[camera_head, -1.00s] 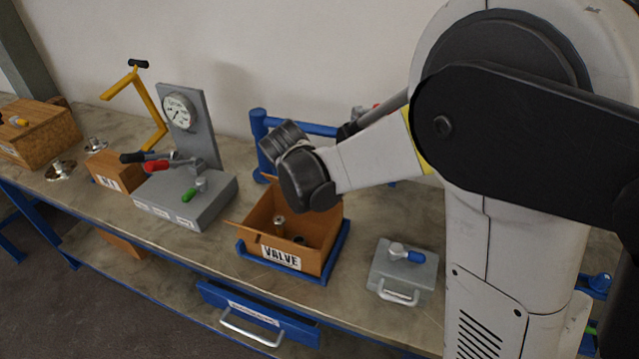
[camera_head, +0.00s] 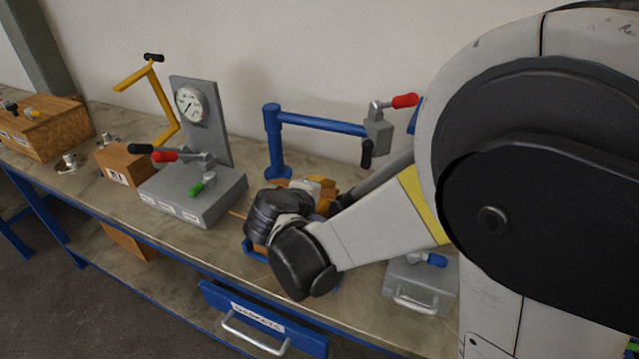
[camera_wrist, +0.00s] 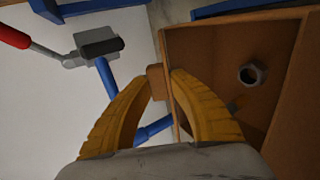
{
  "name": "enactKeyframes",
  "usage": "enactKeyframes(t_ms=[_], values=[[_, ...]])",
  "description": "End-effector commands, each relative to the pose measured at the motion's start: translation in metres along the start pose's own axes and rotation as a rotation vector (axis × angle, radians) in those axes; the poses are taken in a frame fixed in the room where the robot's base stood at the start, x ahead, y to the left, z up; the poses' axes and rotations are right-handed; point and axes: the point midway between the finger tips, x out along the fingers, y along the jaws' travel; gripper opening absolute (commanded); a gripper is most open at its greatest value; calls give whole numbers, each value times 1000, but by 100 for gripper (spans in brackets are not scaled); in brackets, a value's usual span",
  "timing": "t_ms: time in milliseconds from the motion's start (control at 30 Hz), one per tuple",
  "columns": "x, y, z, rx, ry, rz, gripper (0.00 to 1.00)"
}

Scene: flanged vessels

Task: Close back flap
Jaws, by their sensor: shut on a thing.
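The open brown box (camera_wrist: 280,60) fills the right of the wrist view, with a metal fitting (camera_wrist: 252,74) inside it. My gripper (camera_wrist: 160,78) has its two yellow fingers on either side of a small brown piece (camera_wrist: 157,83) at the box's edge. It is shut on this piece, which looks like part of the back flap; the fingers hide most of it. In the head view my gripper's wrist is over the box, which is almost wholly hidden. Some yellow of the fingers (camera_head: 322,188) shows behind the wrist.
A blue post with an arm (camera_head: 310,122) and red-handled clamp (camera_head: 404,101) stands behind the box. A grey gauge stand (camera_head: 192,195) with levers is to the left, a grey block with a handle (camera_head: 410,298) to the right. A blue drawer (camera_head: 262,325) is below the bench edge.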

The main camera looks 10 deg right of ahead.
Motion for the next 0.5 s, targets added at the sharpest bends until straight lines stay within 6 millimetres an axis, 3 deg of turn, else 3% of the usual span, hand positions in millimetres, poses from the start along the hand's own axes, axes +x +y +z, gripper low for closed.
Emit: enactKeyframes(t_ms=[267,300,333,367,500], values=[[0,0,0,0,-1,-1,0],[0,0,0,0,-1,-1,29],[0,0,0,0,-1,-1,39],[0,0,0,0,-1,-1,43],[0,0,0,0,-1,-1,43]])
